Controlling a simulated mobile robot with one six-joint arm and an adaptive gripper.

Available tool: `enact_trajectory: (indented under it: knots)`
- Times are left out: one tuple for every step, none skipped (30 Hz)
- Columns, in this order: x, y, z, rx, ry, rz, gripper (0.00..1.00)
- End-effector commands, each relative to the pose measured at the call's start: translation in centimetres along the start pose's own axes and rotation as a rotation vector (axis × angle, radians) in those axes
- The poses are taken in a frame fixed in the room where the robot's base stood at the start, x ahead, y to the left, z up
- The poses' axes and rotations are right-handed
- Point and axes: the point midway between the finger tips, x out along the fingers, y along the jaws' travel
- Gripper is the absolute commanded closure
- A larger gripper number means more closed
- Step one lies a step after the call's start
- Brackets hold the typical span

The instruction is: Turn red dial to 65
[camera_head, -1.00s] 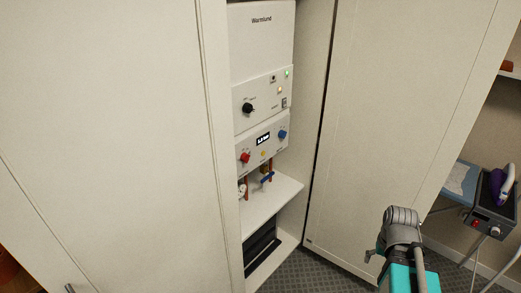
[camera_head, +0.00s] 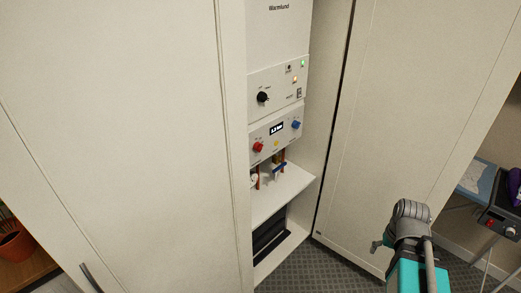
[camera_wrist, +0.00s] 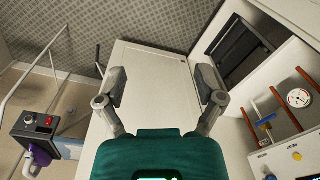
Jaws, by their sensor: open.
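The red dial (camera_head: 258,147) is on the left of the lower white control panel (camera_head: 282,141) of the boiler, inside an open cabinet. A small lit display (camera_head: 277,128) sits between it and a blue dial (camera_head: 296,125). I cannot read the dial's setting. In the wrist view my gripper (camera_wrist: 162,88) is open and empty, its two fingers spread apart in front of a cabinet door. The panel shows at the lower right of the wrist view (camera_wrist: 290,160), away from the fingers. The red dial is not identifiable there.
A black knob (camera_head: 262,97) is on the upper panel. Pipes, a blue valve handle (camera_head: 279,168) and a gauge (camera_wrist: 299,97) are below the panels. Cabinet doors (camera_head: 125,150) stand on both sides. An ironing station (camera_head: 500,220) is at right. A plant pot (camera_head: 14,245) is at lower left.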

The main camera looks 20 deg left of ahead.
Motion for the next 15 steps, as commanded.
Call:
enact_trajectory:
  knots:
    - [0.6, -0.8, -0.8, -0.029, 0.015, -0.026, 0.13]
    - [0.8, -1.4, -1.3, -0.051, 0.027, -0.046, 0.13]
    - [1.1, -2.3, -2.0, -0.082, 0.045, -0.075, 0.13]
    - [1.3, -3.1, -2.6, -0.108, 0.061, -0.1, 0.13]
    - [1.5, -4.0, -3.2, -0.138, 0.078, -0.126, 0.13]
    - [1.8, -5.2, -4.1, -0.179, 0.106, -0.165, 0.13]
    - [2.0, -6.2, -4.8, -0.211, 0.127, -0.195, 0.13]
    - [2.2, -7.3, -5.5, -0.244, 0.152, -0.226, 0.13]
    - [2.4, -8.7, -6.4, -0.288, 0.186, -0.268, 0.13]
    - [2.5, -9.9, -7.1, -0.321, 0.212, -0.301, 0.13]
    - [2.5, -11.0, -7.8, -0.352, 0.242, -0.333, 0.13]
    - [2.6, -12.5, -8.7, -0.395, 0.281, -0.374, 0.13]
    - [2.6, -13.7, -9.4, -0.425, 0.31, -0.404, 0.13]
    - [2.5, -14.7, -10.0, -0.452, 0.342, -0.434, 0.13]
    - [2.5, -16.2, -10.9, -0.488, 0.384, -0.472, 0.13]
